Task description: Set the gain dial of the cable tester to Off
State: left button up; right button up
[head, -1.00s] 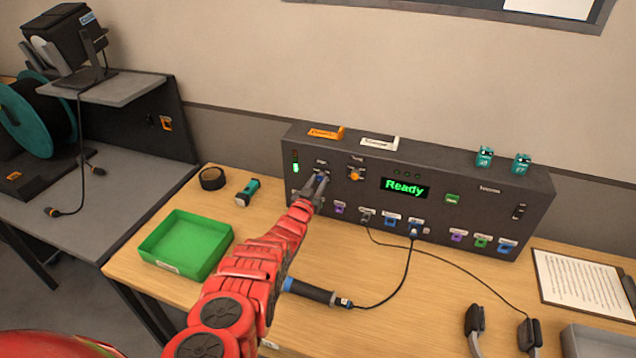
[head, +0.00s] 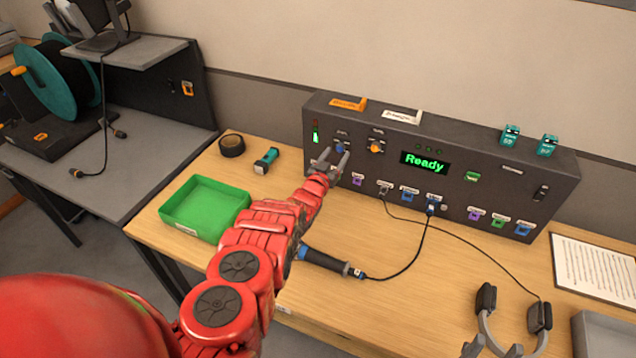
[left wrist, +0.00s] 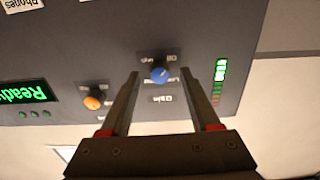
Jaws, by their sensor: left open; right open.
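The cable tester (head: 460,200) is a long dark panel at the back of the desk, its screen reading "Ready". Its blue gain dial (head: 340,148) is near the panel's left end. In the left wrist view the dial (left wrist: 160,73) appears upside down, above its "Gain" label, with small position labels around it. I cannot read where its pointer stands. My left gripper (head: 336,161) is open in front of the panel, just below the dial. In the left wrist view its fingers (left wrist: 161,78) stand either side of the dial, apparently apart from it.
An orange dial (head: 376,148) sits right of the blue one, also in the left wrist view (left wrist: 93,102). Below are several sockets with a plugged cable. A green tray (head: 205,207), tape roll (head: 232,145), black-handled probe (head: 325,260) and headset (head: 487,300) lie on the desk.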

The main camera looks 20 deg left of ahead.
pick_arm(q)
jog(key=shift+s+r, duration=0.2)
jog(key=shift+s, duration=0.5)
jog(key=s+p, duration=1.1)
jog(key=s, duration=0.3)
jog(key=shift+s+a, duration=0.3)
jog(key=shift+s, duration=0.05)
